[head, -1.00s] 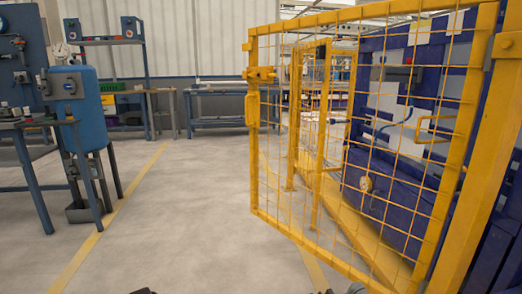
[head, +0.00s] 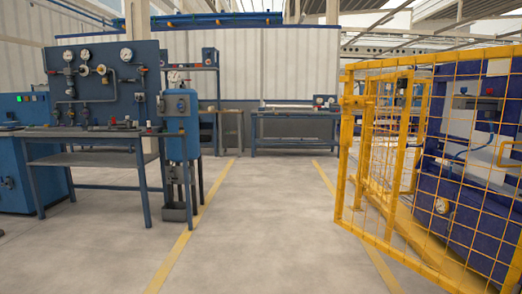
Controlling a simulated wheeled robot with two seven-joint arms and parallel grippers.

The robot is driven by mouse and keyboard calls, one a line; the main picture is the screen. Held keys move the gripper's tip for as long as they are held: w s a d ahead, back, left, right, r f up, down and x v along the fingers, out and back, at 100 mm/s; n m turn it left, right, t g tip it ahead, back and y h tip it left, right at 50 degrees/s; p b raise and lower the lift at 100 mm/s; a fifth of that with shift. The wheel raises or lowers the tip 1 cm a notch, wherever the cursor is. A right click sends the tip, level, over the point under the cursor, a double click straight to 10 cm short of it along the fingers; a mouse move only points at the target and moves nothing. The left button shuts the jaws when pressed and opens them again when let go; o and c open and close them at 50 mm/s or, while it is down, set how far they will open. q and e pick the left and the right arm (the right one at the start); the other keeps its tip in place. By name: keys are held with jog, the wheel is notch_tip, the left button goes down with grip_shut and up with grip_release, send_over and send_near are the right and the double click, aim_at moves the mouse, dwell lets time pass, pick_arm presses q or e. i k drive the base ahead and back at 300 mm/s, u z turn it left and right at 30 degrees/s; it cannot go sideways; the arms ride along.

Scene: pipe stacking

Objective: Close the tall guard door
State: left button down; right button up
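The tall guard door (head: 391,239) is a yellow frame with wire mesh at the right of the head view. It stands swung open toward the aisle, its near side cut off by the right edge. A yellow latch block and handle (head: 350,103) sit on its free upright edge. Behind the mesh, a yellow fence post (head: 402,130) and more fence panels run back. Neither of my grippers is in view, and nothing touches the door.
A blue machine (head: 465,205) stands behind the door. On the left are a workbench with a gauge panel (head: 108,85) and a blue tank on a stand (head: 180,125). A far bench (head: 295,125) stands at the back. The grey floor between the yellow lines (head: 265,230) is clear.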

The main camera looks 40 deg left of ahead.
aim_at(511, 285)
jog(key=u, duration=1)
jog(key=i, duration=1.55)
jog(key=z, duration=1.2)
jog(key=i, duration=0.45)
jog(key=z, duration=0.45)
